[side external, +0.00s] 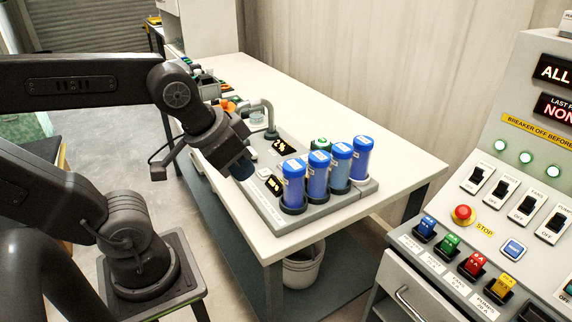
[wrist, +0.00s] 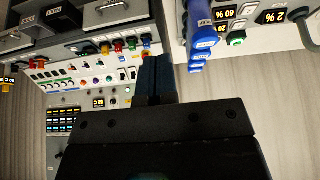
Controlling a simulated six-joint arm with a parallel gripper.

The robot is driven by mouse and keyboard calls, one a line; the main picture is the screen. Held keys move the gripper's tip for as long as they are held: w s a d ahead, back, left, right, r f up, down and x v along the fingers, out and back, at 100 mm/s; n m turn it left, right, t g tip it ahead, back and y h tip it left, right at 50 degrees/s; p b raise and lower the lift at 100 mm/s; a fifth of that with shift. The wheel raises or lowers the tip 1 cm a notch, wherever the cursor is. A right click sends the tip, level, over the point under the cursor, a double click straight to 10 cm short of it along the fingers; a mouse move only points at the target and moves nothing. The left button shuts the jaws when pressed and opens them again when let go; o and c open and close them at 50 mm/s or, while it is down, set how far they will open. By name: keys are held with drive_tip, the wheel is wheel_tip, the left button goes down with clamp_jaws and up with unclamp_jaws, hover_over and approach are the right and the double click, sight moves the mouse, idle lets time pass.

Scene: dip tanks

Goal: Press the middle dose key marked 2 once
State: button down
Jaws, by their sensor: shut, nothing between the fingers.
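The dosing unit is a grey console (side external: 262,215) on the white bench, with several blue cylinders (side external: 317,172) standing along its right part. A small display (side external: 279,146) reads 2 %, and another display (side external: 274,184) sits nearer the cylinders. A small pale key (side external: 264,173) shows beside it, but I cannot read its mark; I cannot pick out the key marked 2. My gripper (side external: 242,169) is shut and empty, pointing down above the console's front left edge and hiding part of its face. In the wrist view, my gripper's fingers (wrist: 152,75) are together, with blue cylinders (wrist: 201,40) to their right.
A green button (side external: 320,144) sits behind the cylinders, and a grey curved pipe (side external: 268,112) rises at the console's far end. A control panel (side external: 500,150) with switches and a red stop button (side external: 463,214) stands at right. The bench's right end (side external: 412,160) is clear.

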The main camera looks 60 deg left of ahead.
drive_tip(key=w+a+n+h, duration=0.1)
drive_tip(key=w+a+n, duration=0.1)
drive_tip(key=w, duration=0.3)
drive_tip(key=w+a+f+n+h, duration=0.1)
drive_tip(key=w+a+n, duration=0.1)
drive_tip(key=w+n, duration=0.3)
drive_tip(key=w+a+n+h, duration=0.2)
drive_tip(key=w+n, duration=0.2)
drive_tip(key=w, duration=0.1)
drive_tip(key=shift+w+a+f, duration=0.15)
drive_tip(key=shift+a+f, duration=0.25)
drive_tip(key=w+a+f+n+t, duration=0.1)
drive_tip(key=w+a+f+n, duration=0.1)
drive_tip(key=a, duration=0.3)
drive_tip(key=w+a+f+n+t, duration=0.1)
drive_tip(key=w+a+f+n, duration=0.2)
drive_tip(key=a+n, duration=0.2)
drive_tip(key=w+a+f+n, duration=0.2)
drive_tip(key=a+n, duration=0.2)
drive_tip(key=a, duration=0.2)
drive_tip(key=shift+w+a+f+t, duration=0.2)
drive_tip(key=shift+w+a+t, duration=0.1)
drive_tip(key=shift+t, duration=0.1)
drive_tip(key=shift+s+f, duration=0.1)
drive_tip(key=shift+f, duration=4.3)
drive_tip(key=shift+f, duration=0.4)
